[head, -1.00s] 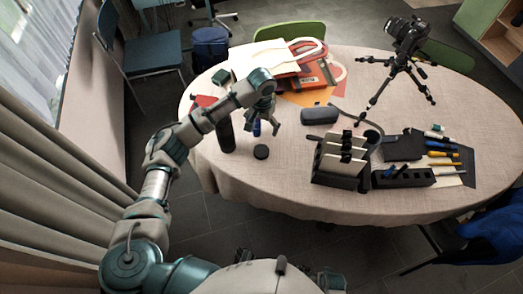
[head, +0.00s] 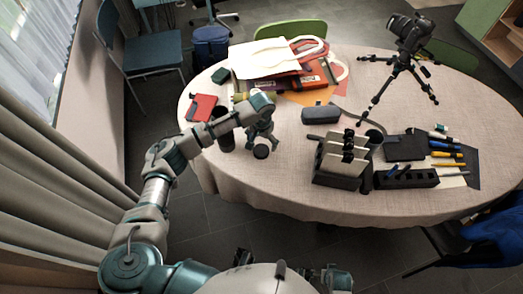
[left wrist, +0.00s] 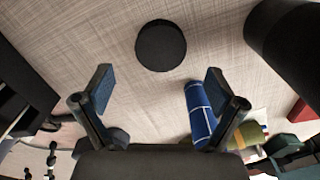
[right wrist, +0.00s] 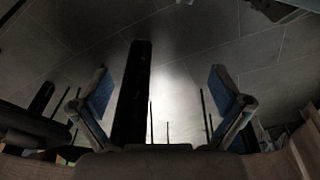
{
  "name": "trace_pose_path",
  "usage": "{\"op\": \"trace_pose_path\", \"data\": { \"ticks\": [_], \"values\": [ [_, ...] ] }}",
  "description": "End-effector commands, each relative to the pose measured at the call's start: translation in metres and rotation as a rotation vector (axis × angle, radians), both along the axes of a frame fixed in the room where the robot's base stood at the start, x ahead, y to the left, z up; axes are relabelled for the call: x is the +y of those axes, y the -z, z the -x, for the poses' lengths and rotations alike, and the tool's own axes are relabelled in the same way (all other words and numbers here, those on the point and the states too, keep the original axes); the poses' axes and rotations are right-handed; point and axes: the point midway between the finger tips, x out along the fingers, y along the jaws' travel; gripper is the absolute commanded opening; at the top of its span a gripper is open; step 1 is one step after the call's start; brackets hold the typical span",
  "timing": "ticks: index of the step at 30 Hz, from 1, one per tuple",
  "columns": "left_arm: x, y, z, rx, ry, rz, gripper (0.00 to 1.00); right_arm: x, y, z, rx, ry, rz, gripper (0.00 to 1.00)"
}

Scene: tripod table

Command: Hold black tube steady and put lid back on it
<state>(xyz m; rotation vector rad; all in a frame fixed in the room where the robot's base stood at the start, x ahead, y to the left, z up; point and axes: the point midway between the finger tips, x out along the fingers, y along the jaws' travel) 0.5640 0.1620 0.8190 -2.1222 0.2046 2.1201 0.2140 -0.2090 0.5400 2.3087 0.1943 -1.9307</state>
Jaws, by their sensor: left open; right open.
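The black tube (head: 226,142) stands upright on the round table, partly hidden behind my left arm in the head view. It also shows at the upper right of the left wrist view (left wrist: 287,42). A round black lid (head: 261,152) lies flat on the cloth to the right of the tube, apart from it. In the left wrist view the lid (left wrist: 160,46) is just beyond my left fingertips, between their lines. My left gripper (left wrist: 159,88) is open and empty above the table. My right gripper (right wrist: 160,85) is open and empty, away from the tabletop, facing the dark floor.
A blue cylinder (left wrist: 200,112) lies near my left gripper's right finger. A black divided organizer (head: 341,162), a grey case (head: 321,113) and a camera tripod (head: 402,65) stand to the right. A red box (head: 200,107) and bags (head: 270,58) lie further back. A dark post (right wrist: 132,95) shows in the right wrist view.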

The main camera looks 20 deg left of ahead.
Motion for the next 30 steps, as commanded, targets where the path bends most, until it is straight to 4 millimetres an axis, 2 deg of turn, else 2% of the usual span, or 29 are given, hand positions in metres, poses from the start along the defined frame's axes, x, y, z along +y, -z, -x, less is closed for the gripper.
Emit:
{"op": "trace_pose_path", "data": {
  "ticks": [4, 9, 21, 27, 30],
  "values": [
    [0.001, 0.027, 0.003, 0.006, 0.000, -0.003, 0.95, 0.000, -0.017, -0.002, -0.011, 0.002, -0.001, 1.00],
    [0.001, 0.046, 0.003, 0.004, 0.000, -0.002, 0.95, 0.000, -0.031, -0.003, -0.015, 0.003, -0.001, 1.00],
    [0.001, 0.047, 0.003, 0.002, 0.000, -0.001, 0.95, 0.000, -0.034, -0.004, -0.012, 0.004, -0.001, 1.00],
    [0.001, 0.047, 0.003, 0.002, 0.000, -0.001, 0.45, 0.000, -0.033, -0.004, -0.011, 0.004, -0.001, 1.00],
    [0.001, 0.047, 0.003, 0.003, 0.000, -0.002, 0.42, 0.000, -0.033, -0.004, -0.011, 0.004, -0.001, 1.00]
  ]
}}
